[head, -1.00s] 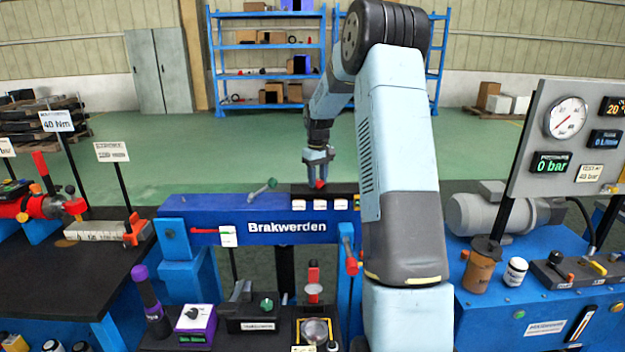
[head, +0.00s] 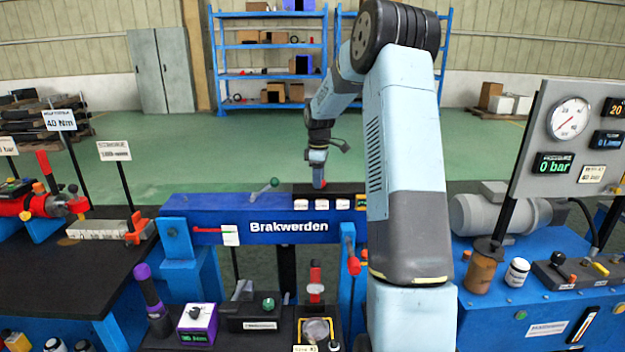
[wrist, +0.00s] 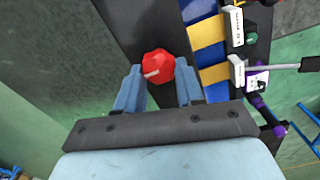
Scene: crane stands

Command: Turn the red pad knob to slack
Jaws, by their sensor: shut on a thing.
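The red pad knob (wrist: 160,64) sits on a black panel strip on top of the blue beam. My gripper (wrist: 158,78) points down at it, with one blue finger on each side, and is shut on it. A pale pointer mark on the knob points to the lower left in the wrist view. In the head view only a little of the red knob (head: 320,186) shows below my gripper (head: 319,178), whose fingers are seen nearly edge-on.
White label plates (head: 315,204) stand along the front of the black strip. A lever with a green end (head: 264,189) rises from the blue beam (head: 205,205) to the left. My arm hides the beam's right part. Gauge panel (head: 575,135) stands at right.

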